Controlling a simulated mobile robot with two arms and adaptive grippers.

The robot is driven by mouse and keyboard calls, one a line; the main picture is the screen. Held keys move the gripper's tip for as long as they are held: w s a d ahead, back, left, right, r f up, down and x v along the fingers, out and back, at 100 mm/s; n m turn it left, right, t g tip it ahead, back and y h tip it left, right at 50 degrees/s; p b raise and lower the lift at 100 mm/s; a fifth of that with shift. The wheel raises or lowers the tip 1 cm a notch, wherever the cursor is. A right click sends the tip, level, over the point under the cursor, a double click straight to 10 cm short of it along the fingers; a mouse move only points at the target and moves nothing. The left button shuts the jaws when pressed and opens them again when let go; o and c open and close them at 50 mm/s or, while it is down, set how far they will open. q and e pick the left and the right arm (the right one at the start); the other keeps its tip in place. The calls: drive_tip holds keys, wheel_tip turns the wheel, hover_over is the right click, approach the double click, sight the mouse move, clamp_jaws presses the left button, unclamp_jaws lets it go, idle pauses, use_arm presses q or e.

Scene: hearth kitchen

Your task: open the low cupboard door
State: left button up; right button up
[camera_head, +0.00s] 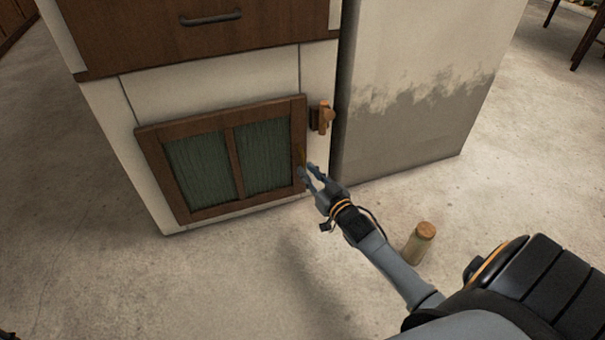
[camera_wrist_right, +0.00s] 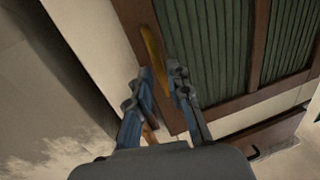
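The low cupboard door (camera_head: 237,158) has a brown wooden frame and two green panels, and looks shut against the pale cupboard front. It also shows in the right wrist view (camera_wrist_right: 219,105). A thin brass-coloured handle (camera_head: 301,156) stands upright near its right edge; it is clearer in the right wrist view (camera_wrist_right: 152,48). My right gripper (camera_head: 308,170) is at the door's right edge by the handle. In the wrist view its fingers (camera_wrist_right: 162,70) are apart, with the handle just beyond the gap. Contact cannot be told.
A wooden latch (camera_head: 325,117) sits on the cupboard front just right of the door. A brown drawer with a dark handle (camera_head: 210,18) is above. A pale block (camera_head: 415,90) stands close on the right. A small corked jar (camera_head: 419,243) stands on the floor near my right arm.

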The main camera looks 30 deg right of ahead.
sight(303, 166)
drive_tip(key=shift+w+d+b, duration=0.1)
drive_tip(key=shift+w+b, duration=0.65)
drive_tip(key=shift+w, duration=1.05)
clamp_jaws()
